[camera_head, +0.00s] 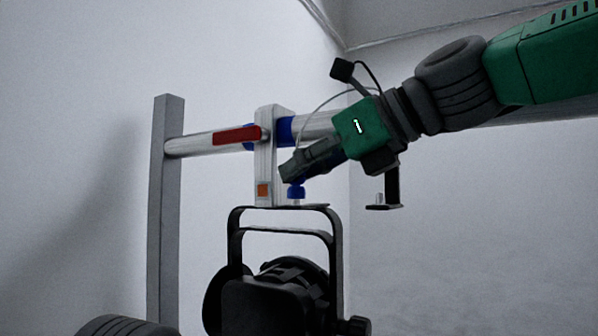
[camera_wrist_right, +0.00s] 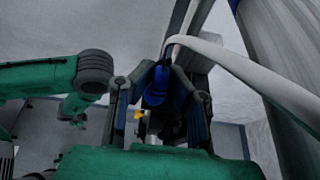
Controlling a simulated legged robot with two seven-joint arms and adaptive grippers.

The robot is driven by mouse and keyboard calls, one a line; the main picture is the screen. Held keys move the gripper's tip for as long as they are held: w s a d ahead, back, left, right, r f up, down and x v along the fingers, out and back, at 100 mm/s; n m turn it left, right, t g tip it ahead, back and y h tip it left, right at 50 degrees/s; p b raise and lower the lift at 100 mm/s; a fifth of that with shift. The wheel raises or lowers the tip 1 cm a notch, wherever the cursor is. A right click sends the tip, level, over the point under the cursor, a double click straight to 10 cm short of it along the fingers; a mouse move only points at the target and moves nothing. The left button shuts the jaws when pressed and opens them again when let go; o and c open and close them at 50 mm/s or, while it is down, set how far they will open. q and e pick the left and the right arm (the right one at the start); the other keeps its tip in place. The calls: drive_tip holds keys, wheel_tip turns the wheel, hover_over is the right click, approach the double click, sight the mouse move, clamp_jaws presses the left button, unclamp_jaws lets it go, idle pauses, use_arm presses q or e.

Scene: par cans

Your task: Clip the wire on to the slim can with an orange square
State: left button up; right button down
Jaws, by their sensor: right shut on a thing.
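In the head view, a black can lamp (camera_head: 275,300) hangs by its yoke from a pale upright clamp (camera_head: 264,160) with an orange square (camera_head: 263,190) near its lower end. My right gripper (camera_head: 287,172) reaches in from the right, beside the clamp and just above the yoke top. The thin pale wire (camera_head: 312,108) arcs over the gripper. In the right wrist view, my right gripper (camera_wrist_right: 178,78) is shut on a blue piece (camera_wrist_right: 157,86), and the pale wire (camera_wrist_right: 245,70) loops down to it. Whether the blue piece touches the lamp is hidden. My left gripper is not in view.
A horizontal pipe (camera_head: 205,143) runs behind the clamp to a grey post (camera_head: 168,200) at the left. A blue collar (camera_head: 285,131) sits on the pipe. Free room lies right of the lamp.

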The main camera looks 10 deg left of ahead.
drive_tip(key=shift+f, duration=0.45)
idle(0.5)
drive_tip(key=c, duration=1.5)
unclamp_jaws()
drive_tip(key=v, duration=1.2)
drive_tip(key=shift+w+d, duration=0.15)
